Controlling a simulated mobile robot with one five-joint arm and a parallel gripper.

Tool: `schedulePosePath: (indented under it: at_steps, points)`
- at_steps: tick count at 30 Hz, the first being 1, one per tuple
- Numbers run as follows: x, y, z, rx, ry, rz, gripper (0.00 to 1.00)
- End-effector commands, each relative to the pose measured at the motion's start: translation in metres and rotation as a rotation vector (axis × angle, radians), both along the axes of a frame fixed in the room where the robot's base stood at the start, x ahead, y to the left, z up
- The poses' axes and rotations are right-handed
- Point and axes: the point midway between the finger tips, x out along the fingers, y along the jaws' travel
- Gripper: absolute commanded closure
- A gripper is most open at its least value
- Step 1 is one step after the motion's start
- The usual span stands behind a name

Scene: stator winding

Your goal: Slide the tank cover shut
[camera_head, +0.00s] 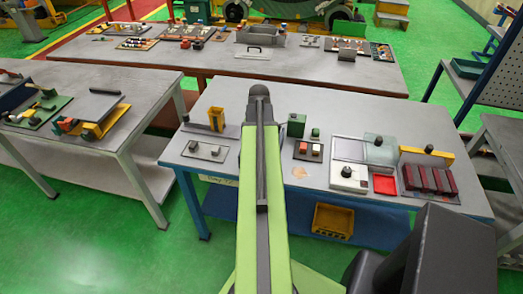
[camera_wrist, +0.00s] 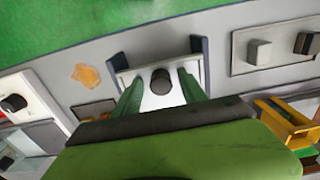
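The tank (camera_head: 348,149) is on the right half of the blue-legged table in the head view, a pale rectangular opening with a frame. Its translucent cover (camera_head: 381,153), with a dark knob on top, sits at the right, leaving the left part uncovered. My gripper (camera_wrist: 158,56) is open in the wrist view, fingers spread with nothing visibly held. It is over the table's near part, between the orange stain and the small tray, well left of the cover in the head view. My arm hides it in the head view.
A white box with a black knob (camera_head: 347,177) stands in front of the tank. A red tray (camera_head: 385,185), dark red blocks (camera_head: 430,179) and a yellow bar (camera_head: 427,154) are close by. A small grey tray (camera_head: 205,157) and yellow holder (camera_head: 216,118) stand left of my arm.

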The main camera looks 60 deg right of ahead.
Motion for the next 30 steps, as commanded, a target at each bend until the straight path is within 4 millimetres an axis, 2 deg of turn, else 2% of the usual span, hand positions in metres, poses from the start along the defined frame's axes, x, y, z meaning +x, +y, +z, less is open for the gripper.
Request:
schedulePosePath:
  at_steps: [5, 6, 8, 14, 30]
  points:
    - [-0.002, 0.003, -0.003, 0.007, 0.003, -0.001, 0.76]
    - [-0.002, 0.003, -0.003, 0.008, 0.004, -0.001, 0.89]
    - [-0.002, 0.002, -0.003, 0.007, 0.004, -0.001, 0.94]
    - [-0.002, 0.000, -0.003, 0.006, 0.005, -0.002, 0.94]
    - [0.005, -0.028, -0.003, 0.000, 0.006, -0.005, 0.94]
